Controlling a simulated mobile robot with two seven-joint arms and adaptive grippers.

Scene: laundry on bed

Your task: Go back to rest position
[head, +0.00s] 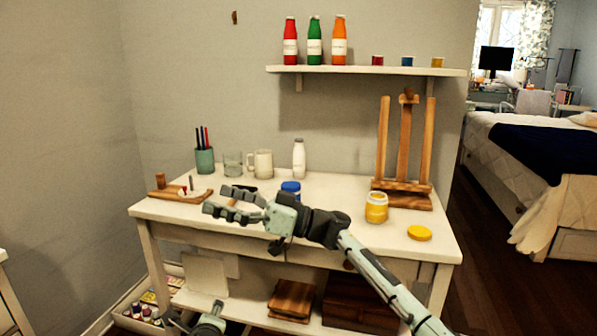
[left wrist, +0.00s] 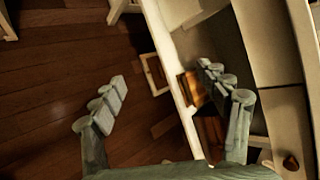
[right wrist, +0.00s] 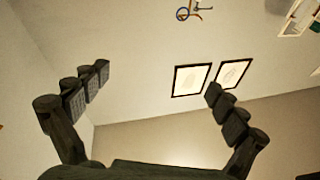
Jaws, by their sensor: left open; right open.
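My right gripper (head: 232,203) is in the head view, above the front left part of the white table (head: 345,220). It points left with its fingers apart. My left gripper (left wrist: 162,97) is open and empty in the left wrist view, over the floor and the table's lower shelf. In the head view part of my left arm shows low at the bottom edge, below the table top.
A yellow paint jar (head: 376,207) stands open with its yellow lid (head: 419,232) beside it. A wooden easel (head: 403,155), white bottle (head: 299,158), mug (head: 262,164) and pencil cup (head: 204,160) stand farther back.

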